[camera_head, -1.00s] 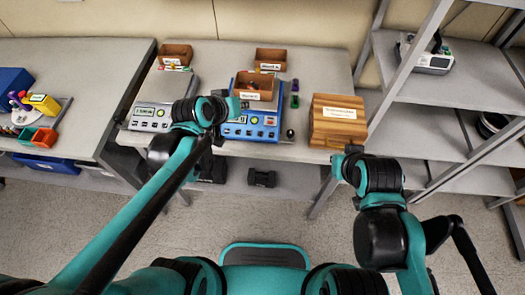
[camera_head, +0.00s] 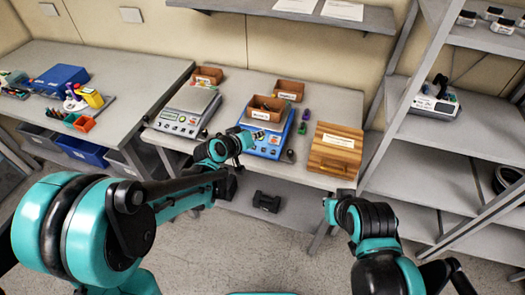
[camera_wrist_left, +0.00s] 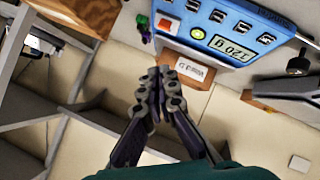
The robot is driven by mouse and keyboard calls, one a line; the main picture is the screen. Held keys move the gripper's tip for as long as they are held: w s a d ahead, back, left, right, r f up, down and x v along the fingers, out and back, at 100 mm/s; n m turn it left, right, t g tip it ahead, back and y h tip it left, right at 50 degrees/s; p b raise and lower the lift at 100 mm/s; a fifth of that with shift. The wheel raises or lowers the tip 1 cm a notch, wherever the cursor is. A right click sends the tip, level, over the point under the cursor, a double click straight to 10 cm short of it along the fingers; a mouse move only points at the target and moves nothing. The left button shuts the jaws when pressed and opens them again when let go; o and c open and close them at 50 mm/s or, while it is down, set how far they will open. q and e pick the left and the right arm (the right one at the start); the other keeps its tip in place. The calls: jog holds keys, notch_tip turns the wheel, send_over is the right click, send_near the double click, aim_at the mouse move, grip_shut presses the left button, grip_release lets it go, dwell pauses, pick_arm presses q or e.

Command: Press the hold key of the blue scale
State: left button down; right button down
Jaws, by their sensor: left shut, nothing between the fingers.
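The blue scale (camera_head: 262,150) stands on the middle table with a brown open box (camera_head: 268,107) on its pan. In the left wrist view its blue front panel (camera_wrist_left: 222,22) shows a row of several keys, a lit display (camera_wrist_left: 233,48), a round green button and a red switch; I cannot read which key is hold. My left gripper (camera_head: 247,139) is at the panel's left end in the head view, covering part of it. In the wrist view the left gripper (camera_wrist_left: 168,74) is shut and empty; contact is not visible. My right gripper (camera_head: 329,208) hangs low before the table, its fingers unclear.
A grey scale (camera_head: 186,115) stands left of the blue one. A wooden box (camera_head: 335,150) stands to its right, with small green and purple items and a black knob between. Brown boxes (camera_head: 289,90) sit behind. Metal shelves (camera_head: 440,125) rise at the right.

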pick_arm(q)
jog(key=shift+f, duration=0.15)
jog(key=b, duration=0.7)
send_near(267, 146)
jog(key=x, duration=0.2)
jog(key=r+x, duration=0.1)
jog(key=x, duration=0.1)
jog(key=shift+w+d+f, duration=0.25)
jog(key=shift+w+d, duration=0.1)
jog(key=shift+w, duration=0.1)
jog(key=shift+w+f+b, duration=0.15)
jog(key=shift+f+b, duration=0.2)
jog(key=shift+f+b, duration=0.3)
jog(key=shift+f, duration=0.05)
dwell(0.8)
jog(key=shift+r, duration=0.1)
jog(key=shift+r+p, duration=0.55)
jog(key=shift+r, duration=0.1)
